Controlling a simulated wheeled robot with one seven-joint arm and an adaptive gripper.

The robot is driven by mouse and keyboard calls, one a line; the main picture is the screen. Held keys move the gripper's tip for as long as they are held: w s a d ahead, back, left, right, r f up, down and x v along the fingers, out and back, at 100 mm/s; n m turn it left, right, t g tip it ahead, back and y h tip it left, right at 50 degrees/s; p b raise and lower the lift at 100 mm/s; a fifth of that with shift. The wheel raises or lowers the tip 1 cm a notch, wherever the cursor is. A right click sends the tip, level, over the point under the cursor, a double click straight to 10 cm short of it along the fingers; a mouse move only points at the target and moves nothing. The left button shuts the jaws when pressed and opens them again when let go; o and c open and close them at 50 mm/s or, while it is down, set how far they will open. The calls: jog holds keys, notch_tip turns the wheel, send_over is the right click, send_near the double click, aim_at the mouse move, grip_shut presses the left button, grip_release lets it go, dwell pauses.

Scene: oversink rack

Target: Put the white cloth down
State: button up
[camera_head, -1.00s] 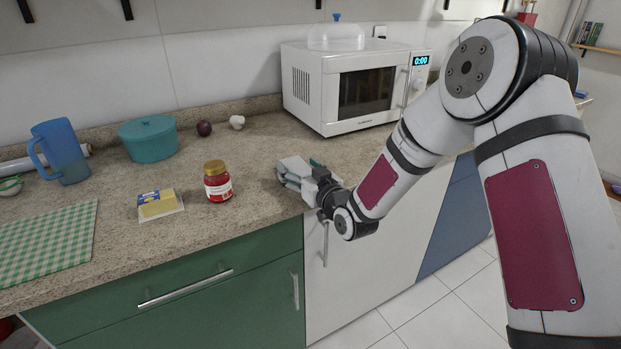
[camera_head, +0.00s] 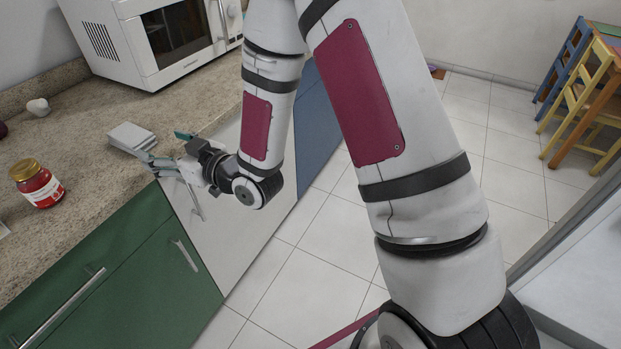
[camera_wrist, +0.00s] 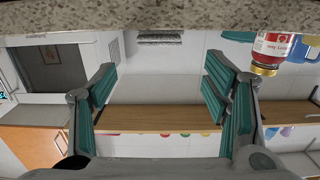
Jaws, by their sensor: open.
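The white cloth (camera_head: 131,137) lies folded flat on the granite counter near its front edge in the head view. In the wrist view, the layered edge of the cloth (camera_wrist: 160,38) appears small against the counter, beyond the gap between the fingers. My gripper (camera_head: 165,150) is open, just in front of the cloth at the counter edge, with nothing between its fingers. In the wrist view the two teal-padded fingers (camera_wrist: 158,88) stand wide apart. In the head view a finger overlaps the cloth's near corner, and I cannot tell whether they touch.
A red jar with a gold lid (camera_head: 37,184) stands on the counter left of the cloth. The white microwave (camera_head: 160,45) stands behind. A garlic bulb (camera_head: 38,107) is at the back left. Colourful chairs (camera_head: 585,95) stand at the far right. The tiled floor (camera_head: 290,270) is clear.

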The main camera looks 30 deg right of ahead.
jog(key=s+d+r+m+g+h, duration=0.25)
jog(key=s+d+r+h, duration=0.2)
jog(key=s+d, duration=0.35)
jog(key=s+d+r+m+g+h, duration=0.1)
jog(key=s+d+r+g+h, duration=0.35)
jog(key=d, duration=0.45)
jog(key=s+d+r+m+g, duration=0.1)
jog(key=s+d+g, duration=0.1)
jog(key=s, duration=1.1)
jog(key=s+d+r+m+g, duration=0.1)
jog(key=s+m+g, duration=0.1)
jog(key=s, duration=1.1)
jog(key=shift+s+d+g+h, duration=0.4)
jog(key=shift+g, duration=0.4)
jog(key=shift+r, duration=0.15)
